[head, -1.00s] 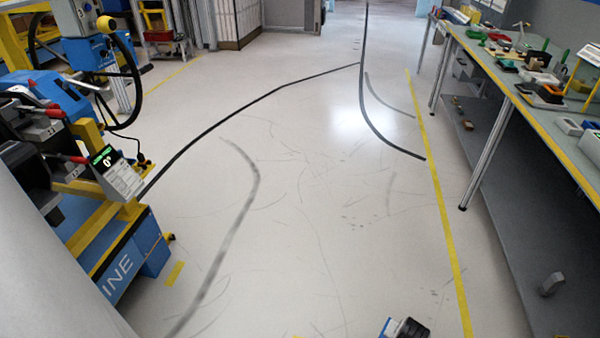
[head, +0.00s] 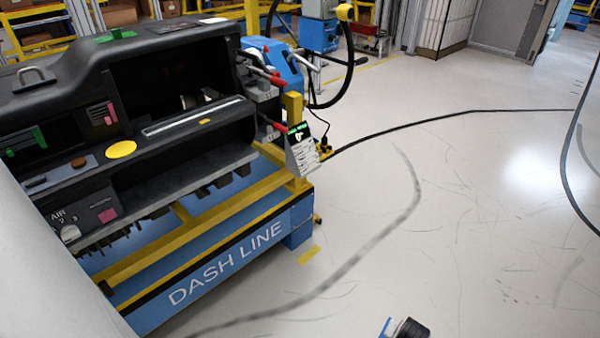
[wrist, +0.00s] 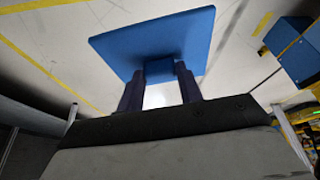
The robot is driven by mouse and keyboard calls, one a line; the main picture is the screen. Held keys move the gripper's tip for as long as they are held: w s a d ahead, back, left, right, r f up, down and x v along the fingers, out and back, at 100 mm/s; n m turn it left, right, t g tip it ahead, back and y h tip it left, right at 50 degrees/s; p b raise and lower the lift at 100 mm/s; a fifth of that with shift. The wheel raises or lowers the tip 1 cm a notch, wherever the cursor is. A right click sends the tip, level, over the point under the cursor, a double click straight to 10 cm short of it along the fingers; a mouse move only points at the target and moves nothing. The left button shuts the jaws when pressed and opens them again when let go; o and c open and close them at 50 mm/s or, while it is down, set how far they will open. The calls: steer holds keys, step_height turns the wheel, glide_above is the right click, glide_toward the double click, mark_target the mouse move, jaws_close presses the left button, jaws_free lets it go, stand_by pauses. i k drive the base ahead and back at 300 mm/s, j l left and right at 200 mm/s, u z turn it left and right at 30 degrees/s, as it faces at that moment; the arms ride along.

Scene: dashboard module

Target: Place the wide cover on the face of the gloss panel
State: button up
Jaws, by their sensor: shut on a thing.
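My gripper (wrist: 160,72) is shut on a flat blue plate with a small block on its back, which I take to be the wide cover (wrist: 150,35). In the head view only a sliver of the blue plate (head: 386,327) and a dark part of my gripper (head: 409,329) show at the bottom edge, over open floor. The black dashboard module (head: 150,75) stands at left, well apart from my gripper. Which surface on it is the gloss panel I cannot tell; a long shiny strip (head: 190,117) and a grey panel (head: 62,172) show on its front.
The module rests on a blue and yellow stand (head: 225,262) marked DASH LINE. A small display box (head: 302,152) and a dark hose (head: 345,60) are at its right end. A dark cable (head: 450,118) crosses the floor.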

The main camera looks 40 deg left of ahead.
mark_target(174, 26)
steer(key=u, duration=1.15)
steer(key=l+u, duration=0.15)
steer(key=u, duration=0.25)
steer(key=k+l+u, duration=0.15)
steer(key=u, duration=0.25)
